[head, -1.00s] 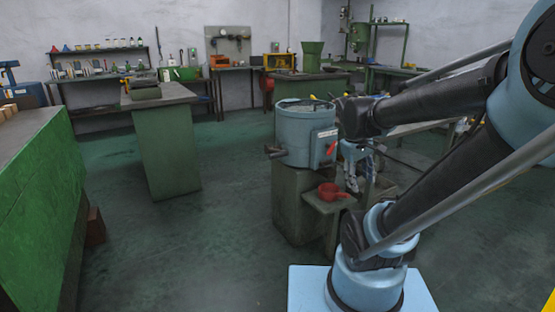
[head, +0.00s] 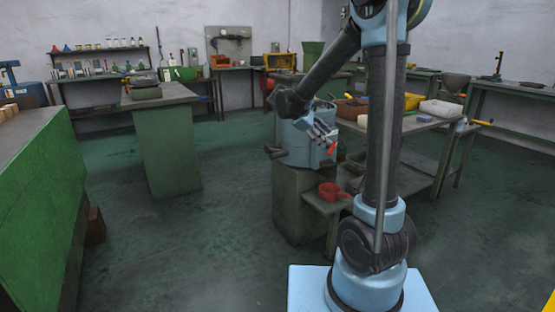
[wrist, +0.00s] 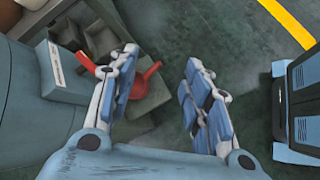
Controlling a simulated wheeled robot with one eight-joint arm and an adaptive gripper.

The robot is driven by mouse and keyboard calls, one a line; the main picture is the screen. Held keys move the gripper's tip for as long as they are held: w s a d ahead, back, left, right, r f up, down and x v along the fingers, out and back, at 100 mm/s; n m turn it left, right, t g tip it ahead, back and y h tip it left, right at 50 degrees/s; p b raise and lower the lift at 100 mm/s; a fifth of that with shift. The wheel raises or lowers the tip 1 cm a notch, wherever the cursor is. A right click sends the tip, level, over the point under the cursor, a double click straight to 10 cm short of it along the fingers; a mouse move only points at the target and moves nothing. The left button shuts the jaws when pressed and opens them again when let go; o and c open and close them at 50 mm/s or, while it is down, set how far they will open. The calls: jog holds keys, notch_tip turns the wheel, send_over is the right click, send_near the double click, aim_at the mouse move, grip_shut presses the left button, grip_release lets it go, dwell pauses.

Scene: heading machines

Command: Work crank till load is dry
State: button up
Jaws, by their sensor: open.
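A blue-grey drum machine (head: 292,143) stands on a dark green pedestal, partly hidden by my arm. A stubby dark bar, perhaps the crank (head: 275,152), sticks out from its left side. A red lever (head: 332,148) is on its right side; it also shows in the wrist view (wrist: 84,62). My gripper (head: 325,131) is open and empty at the drum's upper right side, fingers pointing down and right. In the wrist view the open fingers (wrist: 163,85) are apart over the floor and a red pan. The load inside the drum is hidden.
The red pan (head: 331,191) sits on a small shelf (head: 325,207) in front of the pedestal. A workbench (head: 415,123) with trays stands at right, a green bench (head: 165,135) at left. A green cabinet (head: 35,190) fills the near left.

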aim_at(278, 156)
jog(key=w+a+f+n+t+h, duration=0.25)
jog(key=w+a, duration=0.25)
jog(key=a, duration=0.4)
jog(key=w+a+f+n+t+h, duration=0.1)
jog(key=w+a+f+n, duration=0.3)
jog(key=a, duration=0.5)
jog(key=a+f+n+t+h, duration=0.35)
jog(key=a+f, duration=0.85)
jog(key=a, duration=0.4)
jog(key=shift+g+y, duration=0.3)
jog(key=shift+y, duration=0.2)
jog(key=x, duration=1.6)
jog(key=shift+d+r, duration=0.25)
jog(key=shift+d, duration=0.2)
grip_shut()
